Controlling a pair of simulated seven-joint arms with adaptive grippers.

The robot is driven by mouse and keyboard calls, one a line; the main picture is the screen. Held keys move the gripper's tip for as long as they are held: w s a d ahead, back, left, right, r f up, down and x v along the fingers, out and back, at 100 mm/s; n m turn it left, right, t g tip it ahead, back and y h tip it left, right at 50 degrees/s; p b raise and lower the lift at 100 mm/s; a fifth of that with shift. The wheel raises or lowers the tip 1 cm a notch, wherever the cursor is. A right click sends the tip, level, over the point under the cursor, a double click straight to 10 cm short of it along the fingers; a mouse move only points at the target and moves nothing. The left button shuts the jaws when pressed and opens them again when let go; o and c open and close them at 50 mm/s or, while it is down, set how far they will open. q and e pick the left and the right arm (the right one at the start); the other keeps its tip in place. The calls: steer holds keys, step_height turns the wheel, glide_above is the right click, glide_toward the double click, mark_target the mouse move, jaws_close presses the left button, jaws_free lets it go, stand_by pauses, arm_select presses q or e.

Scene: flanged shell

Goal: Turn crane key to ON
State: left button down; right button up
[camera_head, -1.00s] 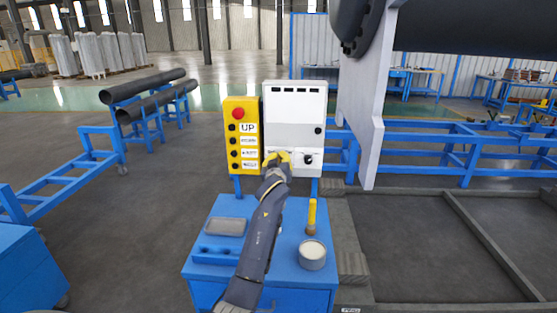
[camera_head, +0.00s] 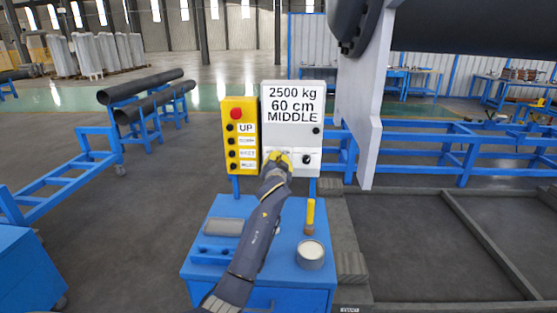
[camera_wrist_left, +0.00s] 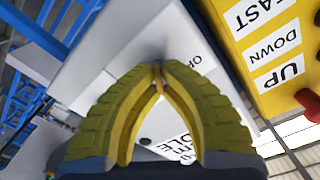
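The white crane control box (camera_head: 302,134) stands behind the blue cart. Its top panel (camera_head: 293,104) reads "2500 kg", "60 cm", "MIDDLE". My left gripper (camera_head: 279,158) is at the lower left of the box's front. In the left wrist view its yellow fingers (camera_wrist_left: 160,72) come together at the tips on a small brass-coloured piece, apparently the crane key (camera_wrist_left: 159,88). A label beside the fingertips is partly covered. The key itself is hidden in the head view. My right gripper is not in view.
A yellow button box (camera_head: 239,138) with a red button and an "UP" label stands just left of the white box. A dark knob (camera_head: 306,159) is right of my gripper. The blue cart (camera_head: 283,262) holds a white can (camera_head: 311,254) and a yellow-handled brush (camera_head: 310,215).

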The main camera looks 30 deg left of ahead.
arm_select(q)
steer(key=shift+m, duration=0.8)
steer(key=c, duration=1.6)
jaws_free()
steer(key=v, duration=1.2)
steer(key=shift+f, duration=0.1)
